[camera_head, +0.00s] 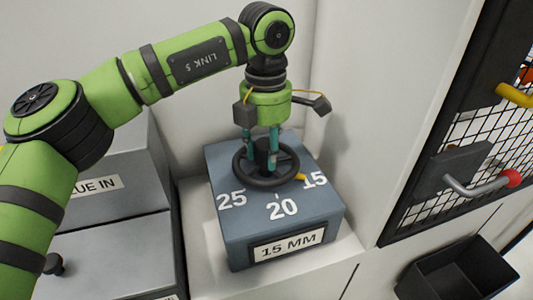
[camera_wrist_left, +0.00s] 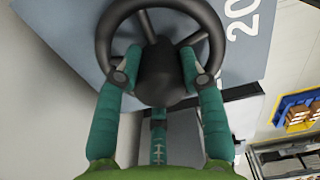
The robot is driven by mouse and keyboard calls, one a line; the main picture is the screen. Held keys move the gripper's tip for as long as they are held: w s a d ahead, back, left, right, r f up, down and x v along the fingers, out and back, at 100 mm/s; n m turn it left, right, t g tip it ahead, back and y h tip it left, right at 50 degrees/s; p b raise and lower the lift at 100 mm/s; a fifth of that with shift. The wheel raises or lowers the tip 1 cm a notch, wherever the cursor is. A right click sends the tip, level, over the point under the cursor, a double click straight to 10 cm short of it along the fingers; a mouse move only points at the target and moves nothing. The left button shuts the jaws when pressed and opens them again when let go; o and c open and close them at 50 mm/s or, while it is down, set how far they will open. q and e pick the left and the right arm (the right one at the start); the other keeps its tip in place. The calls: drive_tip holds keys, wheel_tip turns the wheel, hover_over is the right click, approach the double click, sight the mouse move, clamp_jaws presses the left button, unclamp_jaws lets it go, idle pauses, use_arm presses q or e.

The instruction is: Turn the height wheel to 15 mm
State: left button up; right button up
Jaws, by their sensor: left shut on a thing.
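The dark height wheel (camera_head: 262,183) lies flat on top of a blue-grey box (camera_head: 232,225). The box top carries the white numbers 25, 20 and 15 around the wheel's near side. A yellow pointer (camera_head: 301,177) on the wheel's right side points toward the 15. A plate (camera_head: 288,245) on the box front reads "15 MM". My left gripper (camera_head: 263,160) comes down from above, with teal fingers inside the rim, shut on the wheel's hub. In the left wrist view the fingers flank the dark hub (camera_wrist_left: 162,72) inside the rim (camera_wrist_left: 103,40).
A grey machine (camera_head: 115,245) with a partly hidden label stands left of the box. A wire-mesh panel (camera_head: 460,150) with a red-tipped handle (camera_head: 485,186) and a black bin (camera_head: 455,270) are at the right. A pale wall is close behind the wheel.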

sight(265, 143)
use_arm(q)
drive_tip(key=shift+s+f+n+b, duration=0.1)
drive_tip(key=shift+f+n+b, duration=0.2)
drive_tip(key=shift+n, duration=0.6)
drive_tip(key=o, duration=1.1)
drive_tip(key=shift+o, duration=0.2)
drive_tip(key=shift+a+r, duration=0.1)
wheel_tip(265, 143, up, 12)
